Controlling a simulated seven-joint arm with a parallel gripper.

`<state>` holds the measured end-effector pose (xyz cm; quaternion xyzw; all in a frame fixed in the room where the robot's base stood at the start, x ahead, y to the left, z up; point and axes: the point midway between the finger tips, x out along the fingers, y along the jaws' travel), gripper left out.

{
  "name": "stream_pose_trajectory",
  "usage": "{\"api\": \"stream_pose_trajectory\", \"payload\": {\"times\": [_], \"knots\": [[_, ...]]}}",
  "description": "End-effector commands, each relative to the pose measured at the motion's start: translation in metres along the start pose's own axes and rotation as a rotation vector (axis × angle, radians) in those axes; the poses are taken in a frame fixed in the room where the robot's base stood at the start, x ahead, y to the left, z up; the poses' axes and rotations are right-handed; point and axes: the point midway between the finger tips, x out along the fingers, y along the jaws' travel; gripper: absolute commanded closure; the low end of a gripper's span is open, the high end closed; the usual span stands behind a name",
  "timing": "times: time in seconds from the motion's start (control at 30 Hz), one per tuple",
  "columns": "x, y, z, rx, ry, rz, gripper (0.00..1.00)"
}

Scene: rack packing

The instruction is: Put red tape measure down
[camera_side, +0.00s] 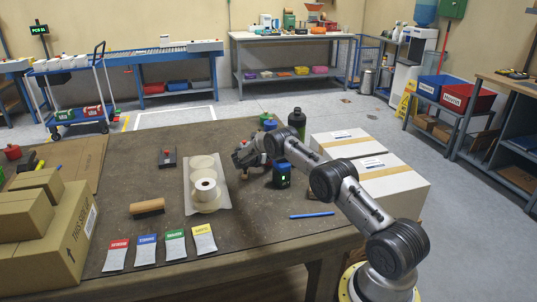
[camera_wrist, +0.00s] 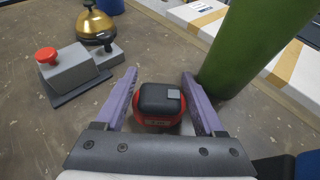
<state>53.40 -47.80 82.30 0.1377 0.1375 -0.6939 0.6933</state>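The red tape measure (camera_wrist: 160,104), with a black top and a grey patch, is between my gripper's two purple fingers in the wrist view. My gripper (camera_wrist: 158,74) is open around it, with a narrow gap showing at each side. The tape measure appears to be at the table surface (camera_wrist: 55,140); its underside is hidden. In the side view my gripper (camera_side: 240,158) is low over the middle of the table, and the tape measure cannot be made out clearly there.
A dark green bottle (camera_wrist: 250,40) stands close to the right finger. A grey box with a red button (camera_wrist: 72,68) and a gold bell (camera_wrist: 95,24) are ahead left. White cartons (camera_side: 385,185) stand at the right; a white roll (camera_side: 205,190) sits on a pale tray left of my gripper.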

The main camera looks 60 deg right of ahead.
Motion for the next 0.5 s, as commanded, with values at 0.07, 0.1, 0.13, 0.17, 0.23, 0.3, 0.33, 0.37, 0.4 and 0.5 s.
{"api": "stream_pose_trajectory", "payload": {"times": [0.07, 0.1, 0.13, 0.17, 0.23, 0.3, 0.33, 0.37, 0.4, 0.5], "knots": [[-0.0002, 0.0001, 0.0005, 0.0, 0.0, 0.0, 0.14], [-0.0002, 0.0001, 0.0005, 0.0, 0.0, 0.0, 0.07], [-0.0002, 0.0001, 0.0005, 0.0, 0.0, 0.0, 0.02], [-0.0002, 0.0001, 0.0006, 0.0, 0.0, 0.0, 0.0], [-0.0002, 0.0001, 0.0006, 0.0, 0.0, 0.0, 0.0], [-0.0002, 0.0001, 0.0006, 0.0, 0.0, 0.0, 0.0], [-0.0002, 0.0001, 0.0006, 0.0, 0.0, 0.0, 0.0], [-0.0003, 0.0001, 0.0008, 0.0, 0.0, 0.0, 0.0], [-0.0006, 0.0001, 0.0016, 0.001, 0.0, 0.0, 0.0], [-0.003, 0.0003, 0.0076, 0.001, -0.001, 0.0, 0.0]]}}
